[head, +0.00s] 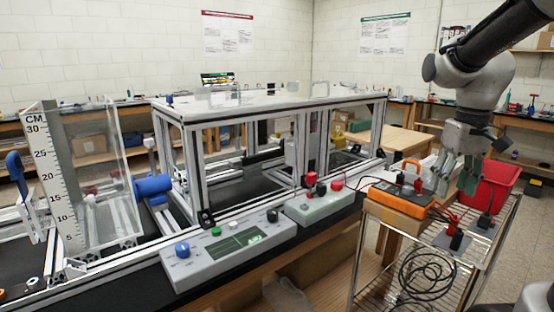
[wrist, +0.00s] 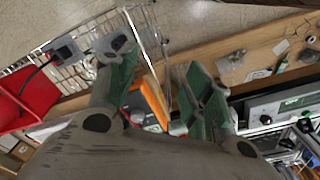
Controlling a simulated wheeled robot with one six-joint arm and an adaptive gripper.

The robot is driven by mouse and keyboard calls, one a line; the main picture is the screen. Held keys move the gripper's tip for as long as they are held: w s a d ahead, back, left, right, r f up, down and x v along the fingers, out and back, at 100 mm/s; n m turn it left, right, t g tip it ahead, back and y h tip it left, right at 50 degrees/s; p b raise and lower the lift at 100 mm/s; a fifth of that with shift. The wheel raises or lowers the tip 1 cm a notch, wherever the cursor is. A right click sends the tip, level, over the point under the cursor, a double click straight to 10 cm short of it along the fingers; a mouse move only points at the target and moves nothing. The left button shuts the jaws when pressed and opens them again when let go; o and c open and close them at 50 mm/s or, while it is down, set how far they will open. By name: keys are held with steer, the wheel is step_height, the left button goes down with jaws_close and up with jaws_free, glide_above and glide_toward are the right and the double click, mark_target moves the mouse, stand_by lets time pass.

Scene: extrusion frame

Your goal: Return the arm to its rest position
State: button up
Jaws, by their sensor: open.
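My gripper (head: 455,176) hangs from my arm at the right of the head view, fingers pointing down, over the wire cart. In the wrist view, its two green-padded fingers (wrist: 160,85) are spread apart with nothing held between them. Below them is an orange device (wrist: 152,100), which also shows on the cart in the head view (head: 398,200).
The wire cart (head: 375,262) carries the orange device, black plugs and a red bin (head: 497,184). A black cable coil (head: 428,275) lies on its lower shelf. Left of it, the bench holds the extrusion frame (head: 190,165), a grey control box (head: 228,250) and a clear panel.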

steer(key=s+a+t, duration=0.2)
steer(key=s+t, duration=0.2)
steer(key=s, duration=0.9)
steer(key=shift+a+r, duration=0.25)
steer(key=shift+a, duration=0.05)
steer(key=shift+s+d, duration=0.1)
